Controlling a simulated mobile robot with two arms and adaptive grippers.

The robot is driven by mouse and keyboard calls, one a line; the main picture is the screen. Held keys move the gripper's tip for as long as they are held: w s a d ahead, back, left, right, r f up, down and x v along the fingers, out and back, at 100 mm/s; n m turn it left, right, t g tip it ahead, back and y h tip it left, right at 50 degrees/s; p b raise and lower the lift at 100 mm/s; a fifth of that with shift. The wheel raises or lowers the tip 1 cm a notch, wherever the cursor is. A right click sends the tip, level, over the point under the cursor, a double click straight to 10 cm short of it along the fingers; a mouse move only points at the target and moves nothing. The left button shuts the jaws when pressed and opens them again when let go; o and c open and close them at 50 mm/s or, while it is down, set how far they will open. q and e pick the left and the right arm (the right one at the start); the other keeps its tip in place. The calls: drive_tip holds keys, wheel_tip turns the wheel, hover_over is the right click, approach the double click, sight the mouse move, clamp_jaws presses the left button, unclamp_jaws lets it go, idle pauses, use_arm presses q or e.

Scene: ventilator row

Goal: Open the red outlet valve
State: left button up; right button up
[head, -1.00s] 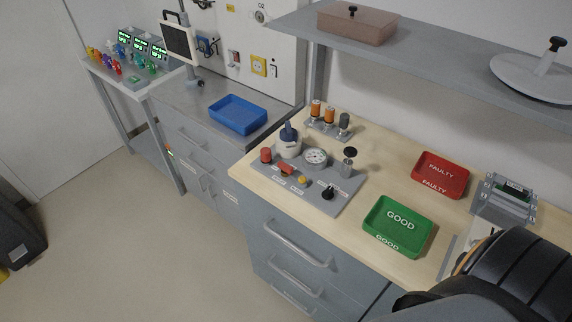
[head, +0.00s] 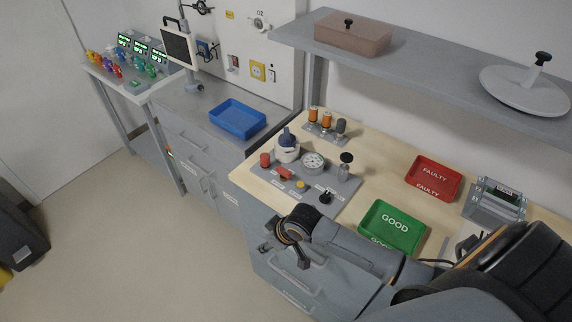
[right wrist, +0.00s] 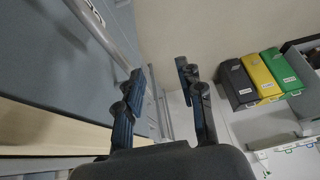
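Several small coloured valves stand on the far-left table with the green-lit displays. A red one (head: 116,71) is among them, too small to make out its state. The grey panel on the wooden bench also has a red knob (head: 265,159) and a red switch (head: 284,174). No label that I can read says which is the outlet valve. My right gripper (head: 275,238) hangs in front of the bench drawers, below and apart from the panel. In the right wrist view its fingers (right wrist: 160,72) are apart with nothing between them. My left gripper is not in view.
A blue tray (head: 238,128) lies on the grey counter beside a monitor (head: 178,46). Green GOOD (head: 367,236) and red FAULTY (head: 412,181) trays lie on the bench under a shelf (head: 440,70). Coloured bins (right wrist: 258,76) show in the wrist view.

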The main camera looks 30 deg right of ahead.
drive_tip(key=w+d+r+n, duration=0.1)
drive_tip(key=w+d+r, duration=0.15)
drive_tip(key=r, duration=0.35)
drive_tip(key=w+d+r+n, duration=0.1)
drive_tip(key=w+r, duration=0.3)
drive_tip(key=r, duration=0.2)
drive_tip(key=m+p, duration=0.1)
drive_tip(key=m, duration=0.1)
approach(285, 170)
drive_tip(key=shift+g+h, duration=0.4)
drive_tip(key=shift+h, duration=0.1)
drive_tip(key=p+x, duration=0.1)
drive_tip(key=x, duration=0.1)
drive_tip(key=p+x, duration=0.1)
drive_tip(key=x, duration=0.2)
drive_tip(key=a+p+x, duration=0.1)
drive_tip(key=x, duration=0.2)
drive_tip(key=shift+w, duration=0.35)
clamp_jaws()
